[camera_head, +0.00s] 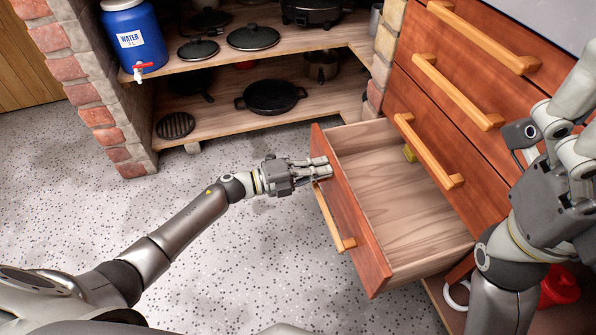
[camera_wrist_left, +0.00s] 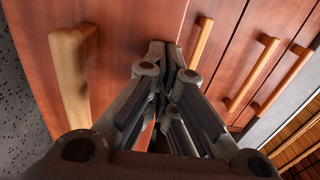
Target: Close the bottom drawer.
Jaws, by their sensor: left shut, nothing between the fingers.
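The bottom drawer (camera_head: 358,222) is pulled out, with a red-brown front, a pale wooden inside and a light wooden handle (camera_head: 345,243). A small yellow-green object (camera_head: 409,153) lies at its back. My left gripper (camera_head: 325,169) is shut and empty, its fingertips at the outer face of the drawer front near the far end, beside the handle. In the left wrist view the fingertips (camera_wrist_left: 158,50) point at the red-brown front, with the handle (camera_wrist_left: 75,75) to their left. Whether they touch cannot be told. My right arm (camera_head: 555,205) is raised at the right; its jaw state is unclear.
Higher closed drawers with wooden handles (camera_head: 428,150) rise at the right. A brick pillar (camera_head: 98,115) and shelves with pans (camera_head: 271,97) and a blue water container (camera_head: 135,40) stand behind. A red object (camera_head: 559,286) is low at the right. The speckled floor (camera_head: 270,255) before the drawer is clear.

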